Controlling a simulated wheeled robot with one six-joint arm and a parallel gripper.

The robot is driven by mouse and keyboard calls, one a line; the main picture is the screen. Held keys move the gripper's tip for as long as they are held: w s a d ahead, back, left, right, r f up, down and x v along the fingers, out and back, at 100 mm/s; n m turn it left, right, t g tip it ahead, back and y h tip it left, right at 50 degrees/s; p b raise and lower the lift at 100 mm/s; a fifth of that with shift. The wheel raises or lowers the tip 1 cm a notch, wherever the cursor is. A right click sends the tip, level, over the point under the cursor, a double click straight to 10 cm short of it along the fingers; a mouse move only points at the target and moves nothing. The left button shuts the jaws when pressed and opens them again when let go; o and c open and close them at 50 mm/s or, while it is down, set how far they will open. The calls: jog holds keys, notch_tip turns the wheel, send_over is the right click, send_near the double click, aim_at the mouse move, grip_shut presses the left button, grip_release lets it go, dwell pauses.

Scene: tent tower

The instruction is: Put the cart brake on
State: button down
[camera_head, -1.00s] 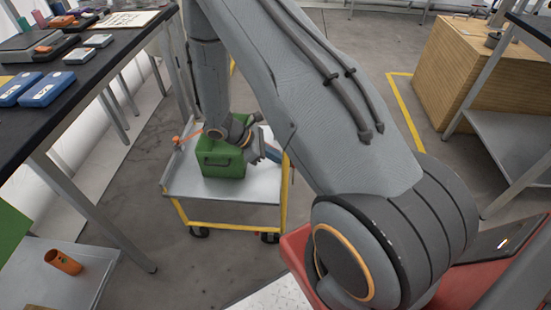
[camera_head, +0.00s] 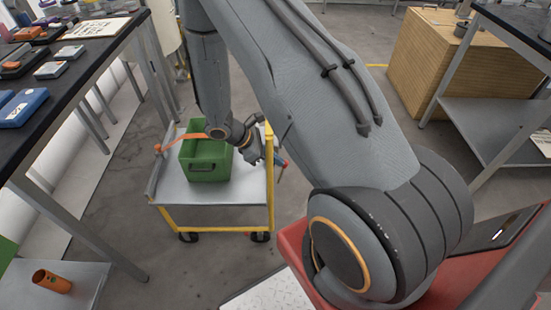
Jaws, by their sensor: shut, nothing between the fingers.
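The cart (camera_head: 215,192) has a grey deck and a yellow frame on dark casters. It stands on the floor between the tables. A green open-topped box (camera_head: 208,168) sits on its deck. A thin orange bar (camera_head: 183,139) with an orange knob (camera_head: 157,148) shows at the cart's left side, partly behind the box. I cannot tell whether it is the brake. My gripper (camera_head: 279,163) is shut and empty, pointing down beside the cart's right yellow post. A small blue and red part shows at its tip. I cannot tell whether it touches the cart.
A black-topped table (camera_head: 75,75) with blue cases stands at left. An orange cup (camera_head: 52,281) sits on a low grey surface. A wooden crate (camera_head: 432,60) and a grey shelf unit (camera_head: 490,125) stand at right. Floor in front of the cart is clear.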

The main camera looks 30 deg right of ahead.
jog(key=a+f+v, duration=0.1)
jog(key=v, duration=1.2)
jog(key=shift+w+r, duration=0.15)
jog(key=s+a+r+m+t+y, duration=0.2)
jog(key=s+r+m+y, duration=0.5)
jog(key=s+r+m, duration=0.7)
notch_tip(320, 180, up, 4)
jog(key=shift+s+f+m+t+y, duration=0.15)
jog(key=shift+s+m+t+y, duration=0.15)
jog(key=shift+s, duration=0.45)
jog(key=shift+d, duration=0.1)
